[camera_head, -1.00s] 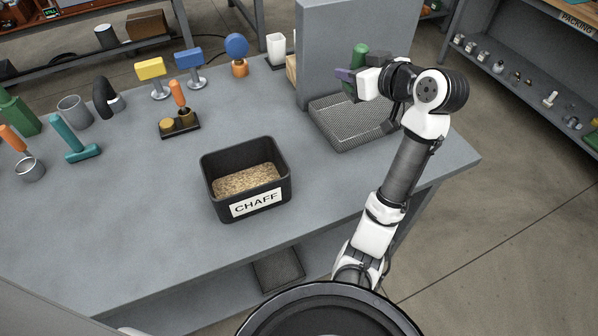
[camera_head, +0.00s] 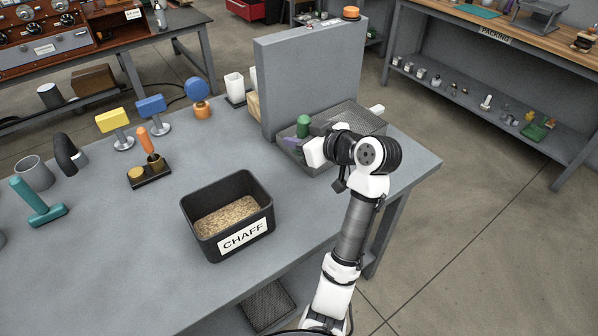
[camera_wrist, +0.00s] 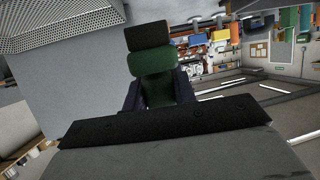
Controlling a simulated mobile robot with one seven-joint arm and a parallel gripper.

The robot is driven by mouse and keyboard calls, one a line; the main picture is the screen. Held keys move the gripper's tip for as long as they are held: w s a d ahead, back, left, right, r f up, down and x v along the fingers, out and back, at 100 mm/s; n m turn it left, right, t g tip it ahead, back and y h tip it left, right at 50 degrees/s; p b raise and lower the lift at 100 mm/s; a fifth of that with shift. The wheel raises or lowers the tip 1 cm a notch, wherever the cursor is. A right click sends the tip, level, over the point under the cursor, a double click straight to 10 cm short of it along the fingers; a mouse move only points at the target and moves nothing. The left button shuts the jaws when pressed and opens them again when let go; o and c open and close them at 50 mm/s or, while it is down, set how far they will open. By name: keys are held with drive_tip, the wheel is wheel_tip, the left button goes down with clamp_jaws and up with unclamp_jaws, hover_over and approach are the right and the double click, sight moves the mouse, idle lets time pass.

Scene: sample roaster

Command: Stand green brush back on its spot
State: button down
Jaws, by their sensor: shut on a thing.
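The green brush (camera_head: 303,123) is held in my gripper (camera_head: 295,143), over the left part of a perforated grey tray (camera_head: 355,112) beside a tall grey panel. In the wrist view the brush (camera_wrist: 155,64) shows a green body with a black block at its far end. My gripper's dark fingers (camera_wrist: 159,98) are closed around its green part. The brush appears clear of the panel. My gripper hides its lower part in the head view, and I cannot tell which place is its spot.
The grey panel (camera_head: 310,75) rises just behind and left of my gripper. A black CHAFF bin (camera_head: 204,232) stands in front. A yellow brush-like tool (camera_head: 113,120), a blue one (camera_head: 151,106) and an orange-handled tool (camera_head: 147,141) stand left. The bench's right front corner is bare.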

wheel_tip(320, 180, down, 11)
drive_tip(key=shift+r+p, duration=0.1)
drive_tip(key=shift+p, duration=0.45)
drive_tip(key=shift+f, duration=0.25)
drive_tip(key=c, duration=1.1)
unclamp_jaws()
drive_tip(key=shift+c, duration=0.2)
drive_tip(key=shift+r, duration=0.15)
drive_tip(key=shift+r, duration=0.15)
drive_tip(key=b+v, duration=0.2)
drive_tip(key=v, duration=1)
